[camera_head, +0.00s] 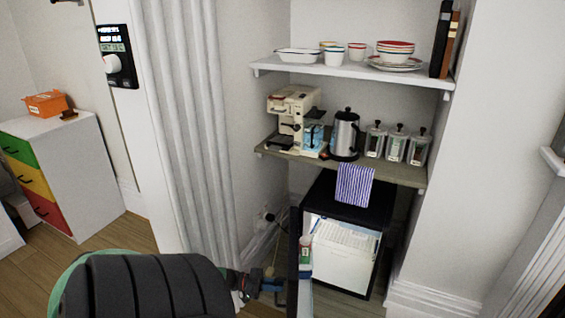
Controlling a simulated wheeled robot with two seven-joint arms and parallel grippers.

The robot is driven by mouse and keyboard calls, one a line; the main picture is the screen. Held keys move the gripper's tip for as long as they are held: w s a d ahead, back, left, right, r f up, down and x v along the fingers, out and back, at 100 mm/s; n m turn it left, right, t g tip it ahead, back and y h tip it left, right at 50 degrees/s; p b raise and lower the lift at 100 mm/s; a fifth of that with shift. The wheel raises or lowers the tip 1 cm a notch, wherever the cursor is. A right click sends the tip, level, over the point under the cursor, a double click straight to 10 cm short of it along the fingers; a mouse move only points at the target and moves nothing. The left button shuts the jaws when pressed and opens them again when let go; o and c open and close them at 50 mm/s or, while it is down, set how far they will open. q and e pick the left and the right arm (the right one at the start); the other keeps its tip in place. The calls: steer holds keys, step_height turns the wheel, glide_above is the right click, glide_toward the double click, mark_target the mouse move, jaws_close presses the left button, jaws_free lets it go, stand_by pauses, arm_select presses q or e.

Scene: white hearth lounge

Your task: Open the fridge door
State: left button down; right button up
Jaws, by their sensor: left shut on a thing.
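The small black fridge (378,217) stands under the lower shelf. Its door (293,262) is open, swung out towards me on the left side and seen nearly edge-on. The bright white interior (343,262) shows, with a wire rack near the top. A small red, white and green container (305,250) sits at the door's inner side. My left gripper (272,286) is at the outer face of the door, low in the picture, shut on the door's handle; the handle is mostly hidden. My right gripper is out of view.
A coffee machine (293,115), kettle (345,135) and jars stand on that shelf. A fluted white column (185,120) is left of the alcove. A coloured drawer cabinet (80,170) stands far left.

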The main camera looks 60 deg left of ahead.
mark_target(295, 278)
arm_select(q)
steer(key=shift+s+a, duration=0.15)
steer(key=shift+a, duration=0.1)
steer(key=c, duration=1.6)
jaws_free()
steer(key=shift+o, duration=0.2)
steer(key=shift+r, duration=0.1)
steer(key=w+d+r, duration=0.4)
steer(key=d+r, duration=0.6)
steer(key=shift+w+d+r+b, duration=0.3)
steer(key=shift+w+r, duration=0.1)
